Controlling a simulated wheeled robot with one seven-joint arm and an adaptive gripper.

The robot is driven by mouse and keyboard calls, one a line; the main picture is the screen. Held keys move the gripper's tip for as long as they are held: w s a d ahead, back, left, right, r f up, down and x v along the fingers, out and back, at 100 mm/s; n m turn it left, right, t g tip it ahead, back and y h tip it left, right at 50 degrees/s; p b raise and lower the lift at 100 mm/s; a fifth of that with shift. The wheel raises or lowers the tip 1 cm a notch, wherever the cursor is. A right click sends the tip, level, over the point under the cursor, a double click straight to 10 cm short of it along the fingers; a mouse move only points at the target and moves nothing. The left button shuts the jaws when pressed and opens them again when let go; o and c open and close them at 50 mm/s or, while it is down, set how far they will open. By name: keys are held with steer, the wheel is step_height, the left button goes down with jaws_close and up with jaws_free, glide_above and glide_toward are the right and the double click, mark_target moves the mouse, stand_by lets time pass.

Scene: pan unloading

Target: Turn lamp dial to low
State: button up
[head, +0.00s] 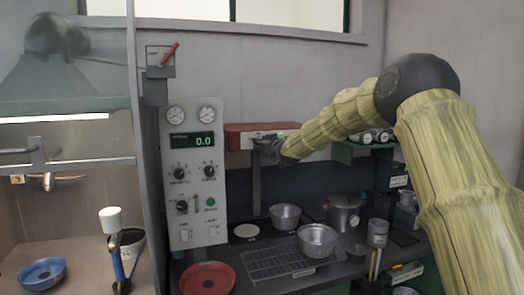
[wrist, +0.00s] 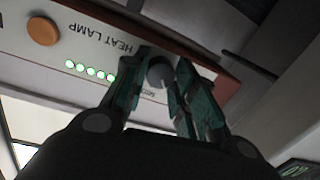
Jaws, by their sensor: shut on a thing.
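The heat lamp is a red box with a pale front panel (head: 240,140), on a post at the back wall. In the wrist view its panel (wrist: 105,22) reads "HEAT LAMP" upside down and has a row of lit green lights (wrist: 92,70). The lamp dial (wrist: 160,72) is a small dark grey knob between my fingertips. My gripper (wrist: 163,88) is shut on the dial, one finger on each side. In the head view my gripper (head: 268,147) is at the panel's right part and hides the dial. The dial's pointer mark and setting cannot be read.
An orange button (wrist: 42,31) sits on the panel, clear of my fingers. Left of the lamp is a control panel (head: 195,230) with gauges and a 0.0 display. Below are metal pans (head: 317,240), a wire rack (head: 262,266) and a red dish (head: 208,278).

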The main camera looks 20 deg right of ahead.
steer(key=shift+f+n+b, duration=0.1)
steer(key=shift+n+b, duration=0.7)
steer(key=shift+n, duration=0.8)
steer(key=shift+h, duration=0.3)
steer(key=o, duration=1.1)
steer(key=shift+d, duration=0.1)
steer(key=shift+c, duration=0.2)
steer(key=shift+s, duration=0.15)
steer(key=s+r, duration=0.1)
steer(key=s, duration=1)
steer(key=shift+s+d, duration=0.3)
steer(key=shift+d, duration=0.15)
